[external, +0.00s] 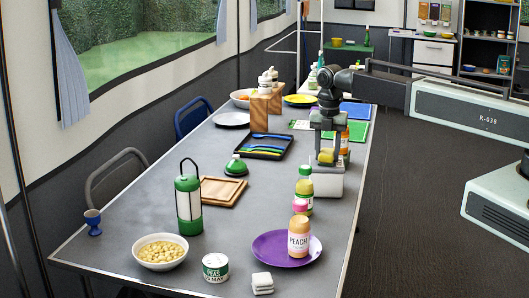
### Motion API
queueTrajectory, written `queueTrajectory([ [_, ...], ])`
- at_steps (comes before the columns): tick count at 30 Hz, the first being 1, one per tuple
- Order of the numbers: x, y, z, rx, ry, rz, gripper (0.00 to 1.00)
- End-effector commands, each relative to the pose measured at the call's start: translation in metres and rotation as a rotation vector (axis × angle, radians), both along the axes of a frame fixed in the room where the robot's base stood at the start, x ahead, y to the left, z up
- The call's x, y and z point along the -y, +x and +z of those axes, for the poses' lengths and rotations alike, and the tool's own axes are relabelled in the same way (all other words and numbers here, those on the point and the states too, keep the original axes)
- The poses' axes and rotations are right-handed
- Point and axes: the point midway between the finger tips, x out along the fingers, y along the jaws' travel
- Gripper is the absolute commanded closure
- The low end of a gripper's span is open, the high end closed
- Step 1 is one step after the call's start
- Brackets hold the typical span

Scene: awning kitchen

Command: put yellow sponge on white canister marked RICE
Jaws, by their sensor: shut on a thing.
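The yellow sponge (327,157) is between the fingers of my gripper (327,152), which points straight down and is shut on it. The sponge is right above the top of a white canister (318,185) near the table's right edge. I cannot tell whether the sponge touches the lid. No RICE marking can be read on the canister at this size, and a bottle in front covers part of its lower left side.
A bottle with a green cap (304,190) stands close in front of the canister, and an orange bottle (343,143) is just behind my gripper. A purple plate (268,248) holds a peach jar (299,237). A cutlery tray (263,146) lies left.

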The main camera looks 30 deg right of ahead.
Motion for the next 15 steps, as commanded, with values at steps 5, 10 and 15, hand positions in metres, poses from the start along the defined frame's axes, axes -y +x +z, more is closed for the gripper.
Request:
queueTrajectory([
  [5,0.0000,0.0000,-0.0007,0.000,0.000,0.000,0.36],
  [10,0.0000,0.0000,-0.0007,0.000,0.000,0.000,0.36],
  [15,0.0000,0.0000,0.0042,0.000,0.000,0.000,0.36],
])
